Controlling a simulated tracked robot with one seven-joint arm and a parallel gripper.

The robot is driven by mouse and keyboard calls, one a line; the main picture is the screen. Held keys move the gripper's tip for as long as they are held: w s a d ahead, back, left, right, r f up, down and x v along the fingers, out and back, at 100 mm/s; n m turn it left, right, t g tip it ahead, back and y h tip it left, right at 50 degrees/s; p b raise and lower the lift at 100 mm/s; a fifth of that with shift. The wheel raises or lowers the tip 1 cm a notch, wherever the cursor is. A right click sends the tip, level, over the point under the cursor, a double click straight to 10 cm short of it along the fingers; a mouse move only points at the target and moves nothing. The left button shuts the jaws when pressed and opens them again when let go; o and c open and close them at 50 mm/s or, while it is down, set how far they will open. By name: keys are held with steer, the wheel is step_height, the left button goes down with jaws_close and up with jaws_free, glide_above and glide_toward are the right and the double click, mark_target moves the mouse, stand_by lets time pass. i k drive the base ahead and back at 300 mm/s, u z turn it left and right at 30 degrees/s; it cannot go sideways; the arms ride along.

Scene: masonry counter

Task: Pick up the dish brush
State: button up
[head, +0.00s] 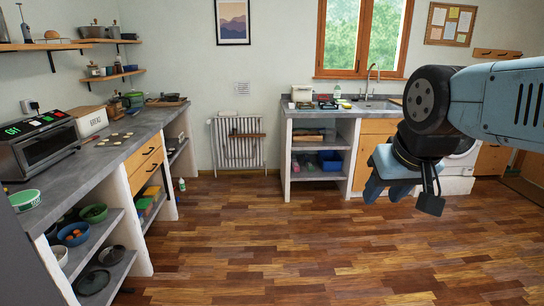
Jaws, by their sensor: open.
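I cannot make out a dish brush for certain in the head view. Several small items stand by the sink (372,105) on the far counter (330,112), too small to tell apart. My gripper (386,192) hangs at the right of the picture, pointing down in front of the far counter and well apart from it. Its blue fingers are open, and nothing shows between them.
A long grey counter (135,131) with open shelves runs along the left, bearing a toaster oven (45,148) and a bread box (89,122). A radiator (236,143) stands at the back wall. The wooden floor (270,240) between is clear.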

mark_target(324, 100)
steer(key=z, duration=0.2)
steer(key=i, duration=1.05)
steer(key=z, duration=0.5)
steer(key=i, duration=3.35)
steer(key=u, duration=0.4)
steer(key=i, duration=1.4)
steer(key=u, duration=0.25)
